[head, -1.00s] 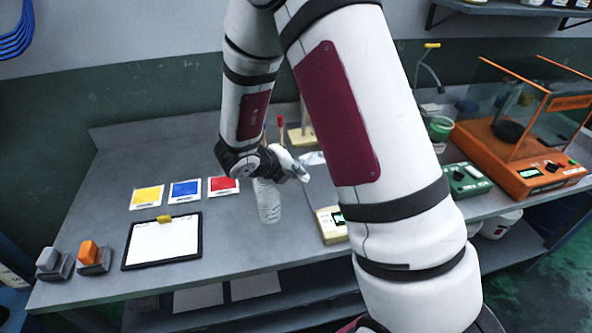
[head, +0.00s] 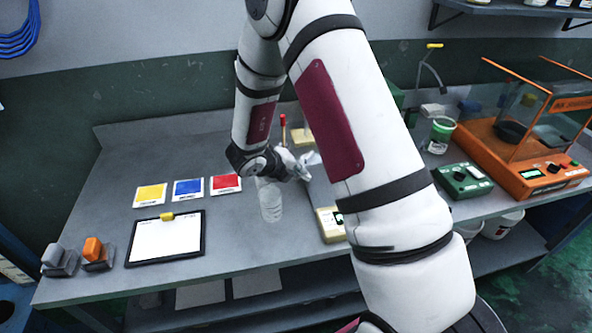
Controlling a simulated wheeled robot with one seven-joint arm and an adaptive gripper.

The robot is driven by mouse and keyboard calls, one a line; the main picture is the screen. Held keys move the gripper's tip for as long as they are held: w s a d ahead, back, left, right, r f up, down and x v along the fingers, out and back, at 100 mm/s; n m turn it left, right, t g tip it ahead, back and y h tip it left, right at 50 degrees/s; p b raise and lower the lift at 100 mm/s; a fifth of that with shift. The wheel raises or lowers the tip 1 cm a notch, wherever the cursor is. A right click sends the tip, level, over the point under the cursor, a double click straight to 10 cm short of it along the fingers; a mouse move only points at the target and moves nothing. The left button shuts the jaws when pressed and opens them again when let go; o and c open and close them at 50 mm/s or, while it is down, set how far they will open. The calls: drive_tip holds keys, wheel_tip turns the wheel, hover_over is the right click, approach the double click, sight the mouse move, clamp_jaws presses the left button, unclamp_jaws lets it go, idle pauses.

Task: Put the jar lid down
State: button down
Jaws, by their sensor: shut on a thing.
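My gripper (head: 301,165) is small in view, just above the bench in the middle, behind a clear, pale jar-like vessel (head: 270,205). The vessel stands upright on the bench. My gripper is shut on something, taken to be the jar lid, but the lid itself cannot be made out. My wrist and upper arm cover part of the area around the fingers. I cannot tell how far the fingers are above the bench.
Yellow, blue and red cards (head: 187,190) and a clipboard (head: 165,238) lie to the left. A beige device (head: 330,226) is at the front middle. A green device (head: 462,180), green-marked container (head: 439,134) and orange balance (head: 528,170) stand right.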

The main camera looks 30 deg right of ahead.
drive_tip(key=shift+f, duration=0.3)
drive_tip(key=c, duration=1.7)
unclamp_jaws()
drive_tip(key=shift+o, duration=0.2)
drive_tip(key=shift+r, duration=0.1)
